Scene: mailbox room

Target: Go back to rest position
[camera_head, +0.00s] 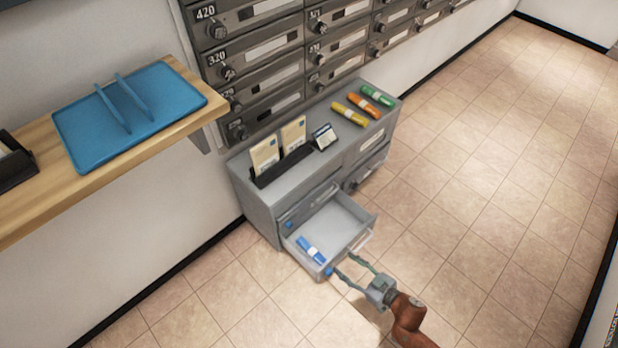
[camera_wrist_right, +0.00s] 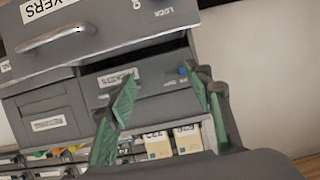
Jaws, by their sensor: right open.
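My right gripper (camera_head: 343,262) comes in from the bottom right of the head view. Its two green-padded fingers are apart with nothing between them, close to the front of a pulled-out drawer (camera_head: 345,225) in the grey cabinet. I cannot tell whether they touch it. In the right wrist view the open fingers (camera_wrist_right: 163,76) point towards the tilted cabinet fronts (camera_wrist_right: 140,85). A blue marker-like item (camera_head: 311,250) lies inside the drawer at its left. My left gripper is not in view.
On the cabinet top (camera_head: 300,165) stand envelopes (camera_head: 265,155) in a black holder, a small card (camera_head: 325,137), and yellow, orange and green items (camera_head: 363,105). Mailboxes (camera_head: 265,50) line the wall. A shelf at left holds a blue tray (camera_head: 125,115). The tiled floor (camera_head: 480,200) at right is clear.

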